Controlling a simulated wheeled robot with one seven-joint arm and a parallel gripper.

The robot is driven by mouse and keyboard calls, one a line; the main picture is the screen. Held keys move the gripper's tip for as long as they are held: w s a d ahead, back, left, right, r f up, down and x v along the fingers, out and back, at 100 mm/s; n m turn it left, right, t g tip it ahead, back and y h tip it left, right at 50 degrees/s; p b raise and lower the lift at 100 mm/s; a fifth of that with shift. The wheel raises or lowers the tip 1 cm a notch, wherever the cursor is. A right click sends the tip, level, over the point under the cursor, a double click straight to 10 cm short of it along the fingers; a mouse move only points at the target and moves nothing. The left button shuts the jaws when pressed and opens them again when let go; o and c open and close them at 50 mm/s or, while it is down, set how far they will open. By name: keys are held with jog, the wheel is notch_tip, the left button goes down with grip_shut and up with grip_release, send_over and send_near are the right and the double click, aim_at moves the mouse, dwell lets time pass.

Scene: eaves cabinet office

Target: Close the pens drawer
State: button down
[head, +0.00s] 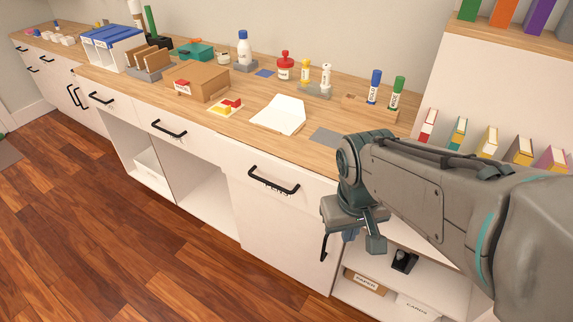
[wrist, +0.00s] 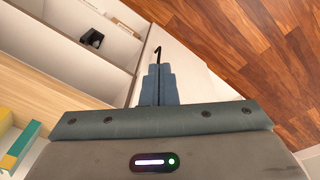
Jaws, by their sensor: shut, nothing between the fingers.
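The drawer front (head: 255,180) in the middle of the counter has a black bar handle (head: 273,182) with a small label under it, too small to read surely. Whether it is the pens drawer, and whether it stands slightly out, I cannot tell. My gripper (head: 375,244) hangs to the right of that handle, in front of the cabinet and apart from the handle. In the wrist view its fingers (wrist: 158,72) are together with nothing between them. My arm hides the counter front to the right.
A black upright door handle (head: 323,247) is close to my gripper; a black hook-like handle (wrist: 157,52) shows beyond the fingertips. Open shelves with a paper box (head: 366,283) lie below right. Other drawers with black handles (head: 168,130) run left. The wooden floor (head: 130,240) is clear.

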notch_tip(320, 180, down, 7)
jog(key=w+d+n+g+h+b, duration=0.2)
jog(key=n+g+h, duration=0.1)
jog(key=n+h, duration=0.3)
jog(key=n+t+h+b, duration=0.3)
jog(key=n+t+h, duration=0.1)
jog(key=n+t, duration=1.45)
send_near(303, 193)
jog(key=w+d+n, duration=0.1)
jog(key=w, duration=0.1)
jog(key=w+d+r+n+g, duration=0.1)
jog(key=w+d+n+g, duration=0.1)
jog(key=w, duration=0.1)
jog(key=shift+w+d+r, duration=0.3)
jog(key=shift+r, duration=0.05)
